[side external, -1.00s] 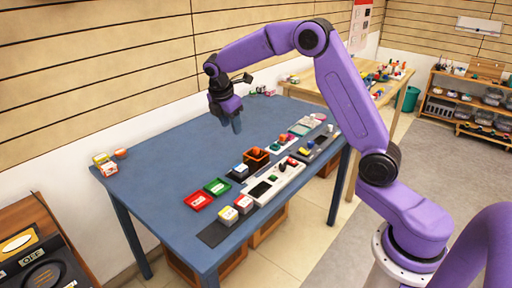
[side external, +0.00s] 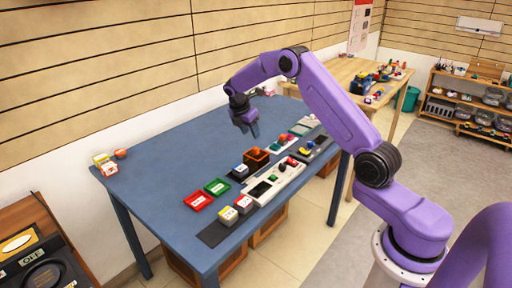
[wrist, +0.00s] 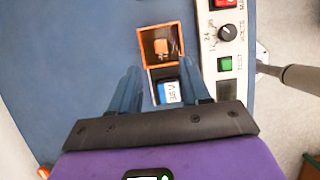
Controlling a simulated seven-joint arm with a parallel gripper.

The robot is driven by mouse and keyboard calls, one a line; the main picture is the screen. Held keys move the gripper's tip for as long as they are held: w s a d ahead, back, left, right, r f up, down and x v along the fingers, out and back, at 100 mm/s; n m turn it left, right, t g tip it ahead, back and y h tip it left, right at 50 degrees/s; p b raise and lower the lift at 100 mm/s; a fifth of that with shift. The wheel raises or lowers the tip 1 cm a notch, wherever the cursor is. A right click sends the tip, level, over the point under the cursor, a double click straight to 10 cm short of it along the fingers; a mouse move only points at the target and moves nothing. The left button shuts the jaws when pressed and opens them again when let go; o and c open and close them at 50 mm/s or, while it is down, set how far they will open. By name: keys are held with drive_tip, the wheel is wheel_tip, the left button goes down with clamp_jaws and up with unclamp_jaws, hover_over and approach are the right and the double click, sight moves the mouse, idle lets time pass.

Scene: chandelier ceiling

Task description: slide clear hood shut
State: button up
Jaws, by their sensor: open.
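I cannot clearly make out a clear hood in either view. My gripper (side external: 254,132) is above the blue table, close to an orange open-topped box (side external: 257,158). In the wrist view my gripper (wrist: 162,75) has its two blue fingers spread apart. The orange box (wrist: 144,54), with an orange item inside, lies just beyond the fingertips. A dark block with a blue and white label (wrist: 169,93) shows between the fingers; no contact with it is visible. A white control panel (wrist: 209,62) with a dial and a green button lies to the right.
Red (side external: 199,202) and green (side external: 217,187) trays and small white-and-yellow blocks (side external: 228,214) sit toward the near end of the table (side external: 160,165). A darker panel (side external: 316,151) lies farther right. The table's left and middle are mostly clear.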

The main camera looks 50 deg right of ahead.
sight(257, 148)
drive_tip(key=x, duration=0.9)
drive_tip(key=shift+d+f, duration=0.1)
drive_tip(key=shift+f, duration=0.15)
